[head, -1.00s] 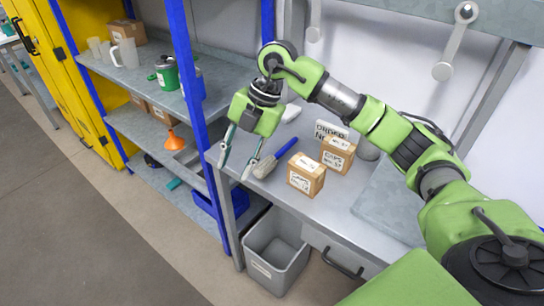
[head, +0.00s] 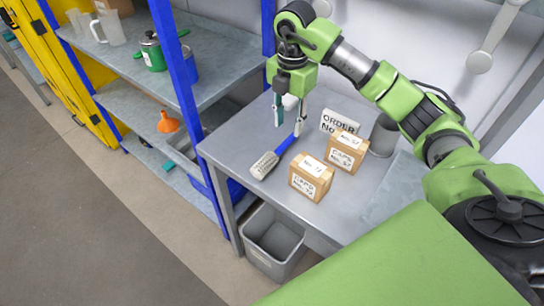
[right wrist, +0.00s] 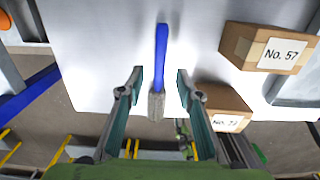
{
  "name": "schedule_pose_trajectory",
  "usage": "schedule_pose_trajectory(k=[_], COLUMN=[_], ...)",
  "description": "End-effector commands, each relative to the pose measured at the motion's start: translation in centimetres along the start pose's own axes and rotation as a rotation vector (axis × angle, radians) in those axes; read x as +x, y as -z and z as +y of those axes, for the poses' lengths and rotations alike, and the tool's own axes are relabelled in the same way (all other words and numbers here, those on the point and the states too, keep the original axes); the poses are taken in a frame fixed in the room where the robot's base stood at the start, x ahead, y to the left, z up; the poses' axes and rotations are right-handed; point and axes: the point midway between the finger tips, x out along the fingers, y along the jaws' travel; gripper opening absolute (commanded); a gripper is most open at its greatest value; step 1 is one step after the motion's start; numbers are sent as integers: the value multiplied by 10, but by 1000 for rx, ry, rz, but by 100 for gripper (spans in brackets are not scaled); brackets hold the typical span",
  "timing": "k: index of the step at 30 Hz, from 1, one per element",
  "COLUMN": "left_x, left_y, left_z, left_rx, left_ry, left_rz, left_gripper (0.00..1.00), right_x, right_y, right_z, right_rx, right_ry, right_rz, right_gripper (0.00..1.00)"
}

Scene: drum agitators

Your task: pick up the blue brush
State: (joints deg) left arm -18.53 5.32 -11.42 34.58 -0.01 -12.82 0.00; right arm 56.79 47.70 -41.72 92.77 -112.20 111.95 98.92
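The brush lies on the grey workbench, with a blue handle (head: 286,144) and a pale bristle head (head: 265,165) pointing towards the front left edge. My right gripper (head: 289,122) is open, fingers pointing down, near the handle's far end. In the right wrist view the brush (right wrist: 161,50) runs between the two spread fingers of the right gripper (right wrist: 160,75), with a gap on each side. The fingers do not appear to touch it. The exact height of the fingertips above the bench is hard to tell. My left gripper is not in view.
Two labelled cardboard boxes (head: 311,177) (head: 346,150) stand right of the brush, near an order sign (head: 340,122) and a grey cylinder (head: 384,136). A grey bin (head: 272,243) is below the bench (head: 232,146). A blue-posted shelf (head: 215,62) stands to the left.

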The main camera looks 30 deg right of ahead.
Motion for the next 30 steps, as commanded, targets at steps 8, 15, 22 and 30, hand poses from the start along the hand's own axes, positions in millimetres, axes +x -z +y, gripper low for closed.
schedule_pose_trajectory(k=[8, 15, 22, 30], left_x=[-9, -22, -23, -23], left_y=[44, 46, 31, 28], left_z=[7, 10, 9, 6], left_rx=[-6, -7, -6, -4], left_ry=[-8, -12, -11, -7], left_rz=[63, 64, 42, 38], left_gripper=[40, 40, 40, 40], right_x=[18, 53, 64, 64], right_y=[1, 4, 4, 4], right_z=[-1, -1, 0, 0], right_rx=[-1, 1, -1, -1], right_ry=[1, 1, -2, -2], right_rz=[0, 1, 0, 0], right_gripper=[33, 33, 33, 0])
